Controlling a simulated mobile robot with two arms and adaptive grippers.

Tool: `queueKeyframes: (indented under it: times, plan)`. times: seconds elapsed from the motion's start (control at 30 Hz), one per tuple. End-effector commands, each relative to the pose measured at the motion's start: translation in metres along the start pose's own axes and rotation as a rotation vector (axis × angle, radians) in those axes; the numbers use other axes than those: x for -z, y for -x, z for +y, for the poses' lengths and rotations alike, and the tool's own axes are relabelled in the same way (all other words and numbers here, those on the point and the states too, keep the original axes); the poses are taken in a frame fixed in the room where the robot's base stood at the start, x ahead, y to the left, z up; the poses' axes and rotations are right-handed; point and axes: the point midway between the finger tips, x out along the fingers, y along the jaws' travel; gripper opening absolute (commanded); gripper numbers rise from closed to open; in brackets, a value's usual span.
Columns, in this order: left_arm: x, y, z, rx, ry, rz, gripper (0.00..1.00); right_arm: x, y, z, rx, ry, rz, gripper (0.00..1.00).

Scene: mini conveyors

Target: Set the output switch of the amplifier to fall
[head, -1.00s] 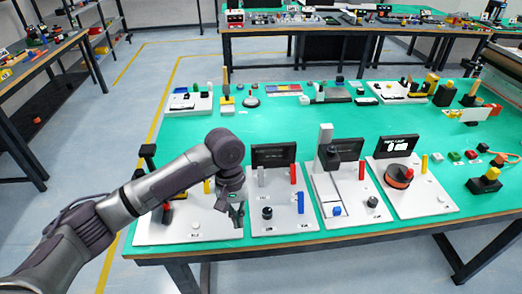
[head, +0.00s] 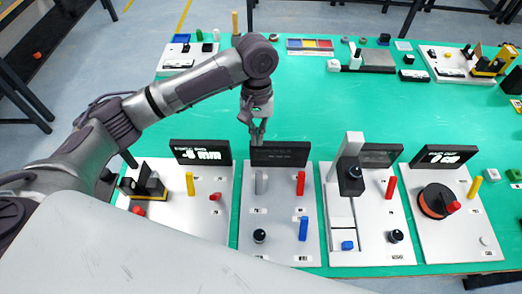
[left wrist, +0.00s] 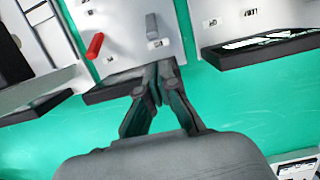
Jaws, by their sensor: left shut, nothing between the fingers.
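A pale panel with a dark display (head: 280,154) at its back stands second from the left in the head view. I take it to be the amplifier; its labels are too small to read. It carries a grey lever (head: 262,183), a red lever (head: 300,183), a blue lever (head: 303,229) and a black knob (head: 259,236). My left gripper (head: 257,140) is shut and empty, at the display's left part by the panel's back edge. In the left wrist view, the fingertips (left wrist: 165,68) are near the grey lever (left wrist: 152,26), apart from it; the red lever (left wrist: 95,46) is left.
A panel with a yellow lever (head: 190,183) stands on the left. To the right are a panel with a tall grey column (head: 347,160) and one with an orange-and-black reel (head: 437,200). The green table (head: 330,110) is clear behind the displays, with small devices farther back.

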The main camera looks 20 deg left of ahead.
Motion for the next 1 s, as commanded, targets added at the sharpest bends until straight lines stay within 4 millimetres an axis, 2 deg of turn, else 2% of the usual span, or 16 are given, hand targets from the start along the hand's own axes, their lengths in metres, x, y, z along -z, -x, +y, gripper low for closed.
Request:
queueKeyframes:
  times: [0.1,0.27,0.37,0.57,0.8,1.0]
  plan:
    - [0.000,0.000,0.000,0.000,0.000,0.000,0.00,-0.005,0.000,-0.001,0.001,0.000,-0.008,0.50]
    - [0.000,-0.002,0.000,0.000,0.000,-0.001,0.00,-0.004,0.001,-0.001,0.001,0.000,-0.004,0.50]
    - [0.000,-0.010,0.000,0.001,0.001,-0.003,0.00,0.001,0.002,-0.001,0.001,0.001,0.003,0.50]
    - [-0.001,-0.044,-0.001,0.002,0.002,-0.004,0.00,0.012,0.007,0.001,-0.001,0.001,0.020,0.50]
    - [-0.001,-0.084,-0.001,0.002,0.000,-0.001,0.00,0.012,0.011,0.000,0.001,0.001,0.019,0.50]
    - [0.000,-0.099,0.000,0.000,0.000,0.000,0.00,0.009,0.012,-0.001,0.001,0.001,0.015,0.50]
